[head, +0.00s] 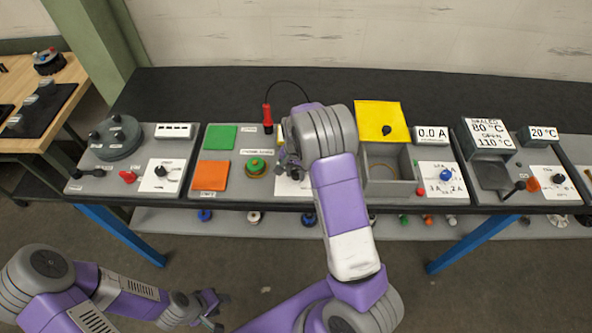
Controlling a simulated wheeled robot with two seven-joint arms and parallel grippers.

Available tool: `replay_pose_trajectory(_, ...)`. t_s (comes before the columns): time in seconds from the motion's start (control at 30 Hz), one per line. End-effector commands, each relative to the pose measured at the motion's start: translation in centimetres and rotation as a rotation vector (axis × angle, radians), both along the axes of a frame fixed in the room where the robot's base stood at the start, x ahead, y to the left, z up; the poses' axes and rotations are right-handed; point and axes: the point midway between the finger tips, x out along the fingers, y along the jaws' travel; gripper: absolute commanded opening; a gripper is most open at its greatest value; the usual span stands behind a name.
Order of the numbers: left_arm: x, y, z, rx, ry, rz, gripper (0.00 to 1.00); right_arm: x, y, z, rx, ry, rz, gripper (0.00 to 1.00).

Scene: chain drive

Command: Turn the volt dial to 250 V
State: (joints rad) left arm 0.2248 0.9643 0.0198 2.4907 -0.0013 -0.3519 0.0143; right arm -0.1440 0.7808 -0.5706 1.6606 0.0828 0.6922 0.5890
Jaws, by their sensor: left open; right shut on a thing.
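The volt dial's white plate (283,188) lies at the right of the second panel from the left, mostly covered by my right gripper and wrist. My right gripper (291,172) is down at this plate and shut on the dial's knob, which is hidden. The pointer and scale marks cannot be read. My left gripper (214,309) is open and empty, low in front of the bench, well away from the panels.
A red probe (268,119) with a black cable stands behind the plate. A green button (256,166) and green (221,138) and orange (211,176) squares lie to its left. An open grey box (388,188) with a raised yellow lid (381,117) is to the right.

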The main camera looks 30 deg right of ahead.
Motion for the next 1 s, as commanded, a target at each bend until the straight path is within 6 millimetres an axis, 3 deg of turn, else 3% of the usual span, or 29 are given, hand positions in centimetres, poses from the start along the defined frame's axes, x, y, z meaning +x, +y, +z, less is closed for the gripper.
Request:
replay_pose_trajectory(0.7, 0.00, 0.00, 0.29, 0.000, 0.000, 0.000, 0.43, 0.15, -0.08, 0.10, -0.002, -0.005, -0.072, 0.07)
replay_pose_trajectory(0.73, 0.00, 0.00, 0.29, 0.000, 0.000, 0.000, 0.43, 0.15, -0.08, 0.10, -0.002, -0.005, -0.072, 0.41)
replay_pose_trajectory(0.87, 0.00, 0.00, 0.29, 0.000, 0.000, 0.000, 0.43, 0.11, -0.06, 0.07, -0.001, -0.003, -0.071, 0.61)
replay_pose_trajectory(1.0, 0.00, 0.00, 0.28, 0.000, 0.000, 0.000, 0.43, 0.07, -0.03, 0.04, -0.001, -0.002, -0.071, 0.63)
